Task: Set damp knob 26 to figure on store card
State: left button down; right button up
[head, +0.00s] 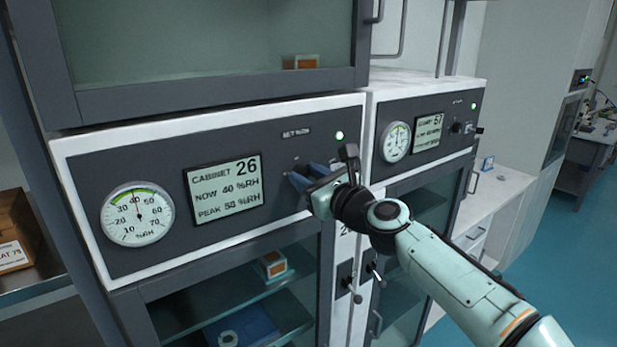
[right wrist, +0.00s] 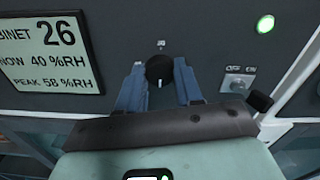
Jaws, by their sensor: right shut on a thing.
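My right gripper (head: 302,180) is at the control panel of cabinet 26 in the head view. In the right wrist view its two blue fingers (right wrist: 160,88) are shut on the round black knob (right wrist: 159,68), one on each side. A white mark shows at the knob's lower edge. The cabinet display (head: 225,188) reads cabinet 26, now 40 %RH; the right wrist view shows peak 58 %RH. The round gauge (head: 138,214) has its needle near 40. A white card (head: 12,255) at the far left ends in "AT 75"; its left part is cut off. My left gripper is not in view.
A green lamp (right wrist: 265,24) and an off/on switch (right wrist: 237,83) sit right of the knob. Cabinet 57's panel (head: 428,133) stands to the right. Glass doors lie above and below the panel. A door handle (head: 350,283) is below my right gripper.

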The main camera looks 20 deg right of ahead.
jog(key=n, duration=0.4)
jog(key=shift+f, duration=0.1)
jog(key=n+b, duration=0.1)
jog(key=n, duration=0.3)
jog(key=shift+n, duration=0.4)
jog(key=n+b, duration=0.1)
jog(key=n, duration=0.3)
jog(key=n+b, duration=0.3)
jog(key=n, duration=1.5)
jog(key=shift+n+b, duration=0.3)
jog(key=shift+b, duration=0.1)
pick_arm(q)
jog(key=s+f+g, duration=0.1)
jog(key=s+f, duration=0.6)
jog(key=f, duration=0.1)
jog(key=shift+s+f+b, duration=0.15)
jog(key=shift+b, duration=0.15)
pick_arm(e)
jog(key=shift+n, duration=2.1)
